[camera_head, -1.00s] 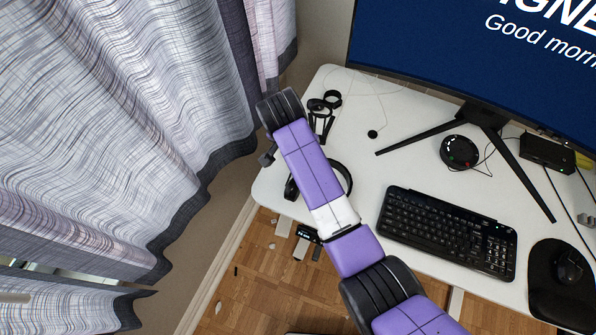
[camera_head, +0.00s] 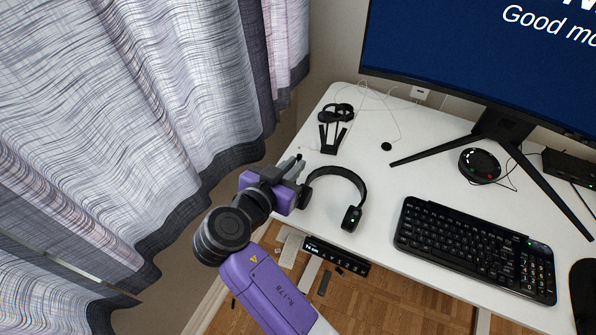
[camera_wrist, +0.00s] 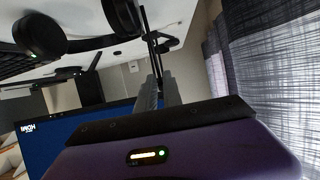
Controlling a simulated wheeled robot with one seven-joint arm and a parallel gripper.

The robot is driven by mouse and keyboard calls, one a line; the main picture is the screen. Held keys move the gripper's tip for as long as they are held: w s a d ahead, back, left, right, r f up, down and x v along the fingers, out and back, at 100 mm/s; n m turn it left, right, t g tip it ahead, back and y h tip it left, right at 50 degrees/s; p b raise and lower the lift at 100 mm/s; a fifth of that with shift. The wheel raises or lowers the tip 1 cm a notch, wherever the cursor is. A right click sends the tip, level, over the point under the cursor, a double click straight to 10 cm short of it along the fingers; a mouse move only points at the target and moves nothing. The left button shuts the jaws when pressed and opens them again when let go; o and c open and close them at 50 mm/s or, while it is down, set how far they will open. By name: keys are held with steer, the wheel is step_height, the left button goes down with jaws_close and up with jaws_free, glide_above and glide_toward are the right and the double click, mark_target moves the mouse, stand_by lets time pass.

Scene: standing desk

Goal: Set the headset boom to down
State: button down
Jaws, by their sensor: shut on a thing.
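The black headset (camera_head: 343,175) lies on the white desk near its left front edge. One earcup (camera_head: 351,218) with a small green light faces up at the front. The other earcup (camera_head: 304,196) is at the left, beside my gripper. My gripper (camera_head: 293,162) is at the desk's left edge. In the wrist view its two grey fingers (camera_wrist: 158,88) are close together around something thin and dark. This appears to be the headset boom, largely hidden by the fingers. The headset earcup (camera_wrist: 122,17) is close beside the fingers there. The boom's exact angle cannot be told.
A black headset stand (camera_head: 333,137) is behind the headset. A keyboard (camera_head: 476,249) lies to the right, below the monitor (camera_head: 470,65). A curtain (camera_head: 150,130) hangs close on the left. A control panel (camera_head: 337,256) is under the front edge.

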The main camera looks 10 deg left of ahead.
steer(key=s+t+b, duration=0.1)
steer(key=b, duration=0.2)
steer(key=s+a+t+h+b, duration=0.1)
steer(key=b, duration=0.3)
steer(key=s+f+t+b, duration=0.1)
steer(key=t+b, duration=0.1)
steer(key=b, duration=0.2)
steer(key=shift+s+a+h, duration=0.25)
steer(key=shift+s+h, duration=0.05)
steer(key=shift+s, duration=0.1)
steer(key=c, duration=1.5)
jaws_free()
steer(key=shift+s, duration=0.1)
steer(key=shift+v, duration=3.9)
